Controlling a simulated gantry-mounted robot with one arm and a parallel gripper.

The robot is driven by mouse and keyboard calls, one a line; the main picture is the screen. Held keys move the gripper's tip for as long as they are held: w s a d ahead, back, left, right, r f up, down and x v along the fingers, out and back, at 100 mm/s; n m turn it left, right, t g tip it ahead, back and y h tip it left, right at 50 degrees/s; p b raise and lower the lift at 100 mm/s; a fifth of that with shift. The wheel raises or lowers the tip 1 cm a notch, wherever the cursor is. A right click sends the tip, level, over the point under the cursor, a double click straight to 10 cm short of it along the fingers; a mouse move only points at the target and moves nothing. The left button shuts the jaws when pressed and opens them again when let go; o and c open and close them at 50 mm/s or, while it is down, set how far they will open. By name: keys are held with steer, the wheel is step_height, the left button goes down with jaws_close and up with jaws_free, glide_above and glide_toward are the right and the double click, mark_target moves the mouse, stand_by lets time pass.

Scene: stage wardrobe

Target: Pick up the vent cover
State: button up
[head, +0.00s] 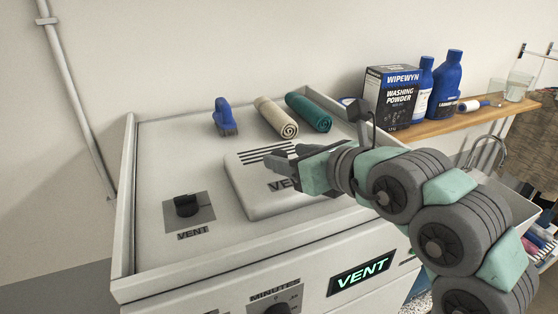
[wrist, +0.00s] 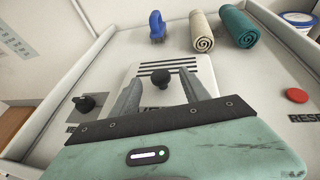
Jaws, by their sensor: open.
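The vent cover (head: 246,190) is a pale rounded panel with black slots and a partly hidden VENT label, lying on the machine's top. In the wrist view the vent cover (wrist: 203,68) has a dark round knob (wrist: 161,76) near its middle. My gripper (head: 274,160) is over the cover and hides part of it, including the knob, in the head view. In the wrist view my gripper (wrist: 160,84) is open, its fingers to the left and right of the knob with gaps showing. I cannot tell how far the fingertips are above the cover.
A dial (head: 187,206) sits left of the cover. A blue brush (head: 224,117), a beige roll (head: 277,117) and a teal roll (head: 308,112) lie behind it. A red button (wrist: 297,95) is on the right. A raised rim (head: 128,200) edges the top.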

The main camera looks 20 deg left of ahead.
steer(key=shift+x, duration=0.8)
steer(key=shift+c, duration=0.3)
jaws_close()
